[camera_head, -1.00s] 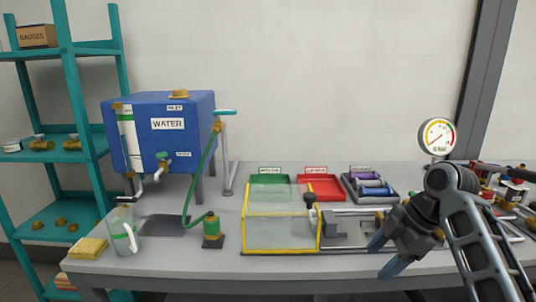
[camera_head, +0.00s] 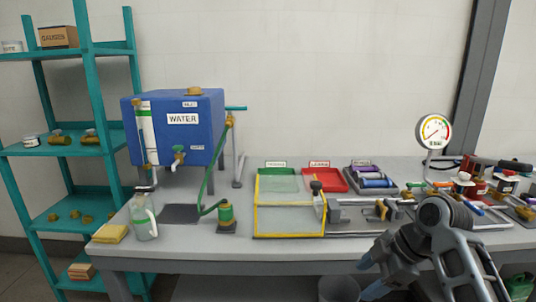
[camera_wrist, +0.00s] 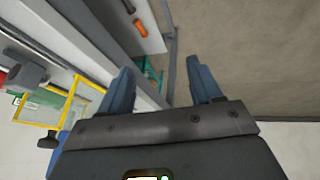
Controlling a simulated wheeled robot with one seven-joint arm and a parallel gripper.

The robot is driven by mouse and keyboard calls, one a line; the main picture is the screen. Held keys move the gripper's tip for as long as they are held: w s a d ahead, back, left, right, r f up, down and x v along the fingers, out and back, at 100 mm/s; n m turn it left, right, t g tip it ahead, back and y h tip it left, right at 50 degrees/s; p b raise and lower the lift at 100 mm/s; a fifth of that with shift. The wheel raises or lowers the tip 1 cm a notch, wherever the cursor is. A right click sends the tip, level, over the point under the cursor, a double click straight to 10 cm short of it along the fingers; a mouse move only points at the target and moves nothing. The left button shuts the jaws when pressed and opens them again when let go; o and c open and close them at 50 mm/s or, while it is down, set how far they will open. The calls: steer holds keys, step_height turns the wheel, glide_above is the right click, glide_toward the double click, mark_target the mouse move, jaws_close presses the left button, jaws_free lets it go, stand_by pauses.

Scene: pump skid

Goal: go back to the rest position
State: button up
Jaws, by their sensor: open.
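My gripper (camera_head: 368,279) is at the lower right of the head view, in front of the bench's front edge. In the wrist view its two blue fingers (camera_wrist: 163,88) stand apart with nothing between them. The gripper is open and empty. The wrist view looks past the fingers to the floor and the edge of the bench.
The grey bench (camera_head: 180,248) carries a blue water tank (camera_head: 205,140), a yellow-framed guard (camera_head: 290,236), green and red trays (camera_head: 325,180), and a pressure gauge (camera_head: 433,131). A teal shelf (camera_head: 108,140) stands left. A grey bin (camera_head: 338,289) is below the bench, near my gripper.

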steer(key=s+a+f+m+t, duration=0.4)
steer(key=s+a+f+m, duration=0.25)
steer(key=s+f, duration=0.45)
steer(key=s+f+m+t+h, duration=0.1)
steer(key=s+f+m, duration=0.15)
steer(key=s, duration=0.35)
steer(key=s+f+m+t+h, duration=0.1)
steer(key=s+m+t, duration=0.15)
steer(key=s, duration=0.45)
steer(key=s+d+r+m+t+h, duration=0.25)
steer(key=s+r+m, duration=0.2)
steer(key=s, duration=0.85)
steer(key=s+d+r+t, duration=0.2)
steer(key=s+d+r, duration=0.1)
steer(key=s+r, duration=0.7)
step_height(320, 180, up, 4)
steer(key=shift+s+d+r+m, duration=0.1)
steer(key=shift+s+d+m, duration=0.2)
steer(key=shift+m, duration=0.1)
